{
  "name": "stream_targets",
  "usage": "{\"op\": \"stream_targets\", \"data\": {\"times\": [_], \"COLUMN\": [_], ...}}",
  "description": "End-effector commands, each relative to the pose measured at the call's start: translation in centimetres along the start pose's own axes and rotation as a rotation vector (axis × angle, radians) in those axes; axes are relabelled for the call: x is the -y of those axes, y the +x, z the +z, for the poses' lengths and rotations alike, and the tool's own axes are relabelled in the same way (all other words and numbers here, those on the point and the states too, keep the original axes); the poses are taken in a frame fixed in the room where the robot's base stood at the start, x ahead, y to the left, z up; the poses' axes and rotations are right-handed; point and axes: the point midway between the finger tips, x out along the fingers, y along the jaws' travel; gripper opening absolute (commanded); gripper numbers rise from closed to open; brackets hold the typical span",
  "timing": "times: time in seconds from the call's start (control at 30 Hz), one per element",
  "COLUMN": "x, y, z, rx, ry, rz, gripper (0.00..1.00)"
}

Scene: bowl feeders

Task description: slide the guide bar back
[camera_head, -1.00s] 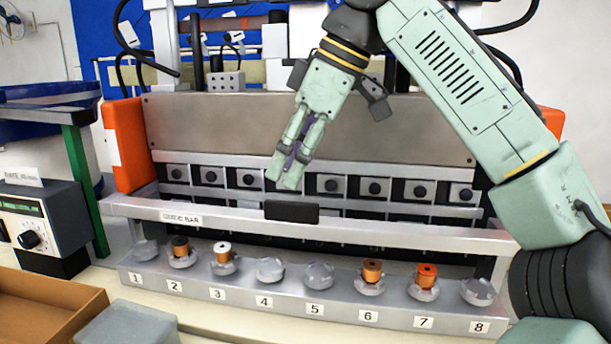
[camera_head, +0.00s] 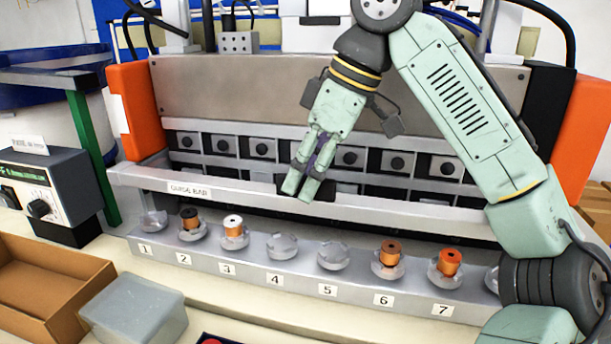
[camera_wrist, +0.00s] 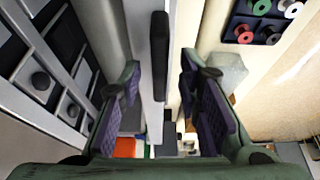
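The guide bar (camera_head: 240,194) is a long pale metal rail with a "GUIDE BAR" label, running across the front of the machine above the numbered seats. Its black handle (camera_head: 346,188) is partly hidden behind my gripper (camera_head: 297,195) in the head view. In the wrist view my gripper (camera_wrist: 161,75) is open, one finger on each side of the bar (camera_wrist: 151,112). The black handle (camera_wrist: 160,50) lies in line with the gap between the fingers. No finger is visibly closed on it.
Orange and dark spools (camera_head: 388,254) stand on some numbered seats in front of the bar. A grey block (camera_head: 132,308) and a cardboard box (camera_head: 40,300) are at the front left. A row of dark square holders (camera_head: 262,148) sits behind the bar.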

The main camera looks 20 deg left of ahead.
Motion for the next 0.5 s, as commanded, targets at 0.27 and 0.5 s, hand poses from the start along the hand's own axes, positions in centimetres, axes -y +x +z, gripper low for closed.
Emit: {"op": "stream_targets", "data": {"times": [0.27, 0.5], "x": [0.02, 0.01], "y": [0.88, 0.86], "z": [-0.04, -0.03], "rx": [-0.001, 0.0], "ry": [0.0, 0.0], "rz": [0.001, 0.001], "gripper": [0.32, 0.24]}}
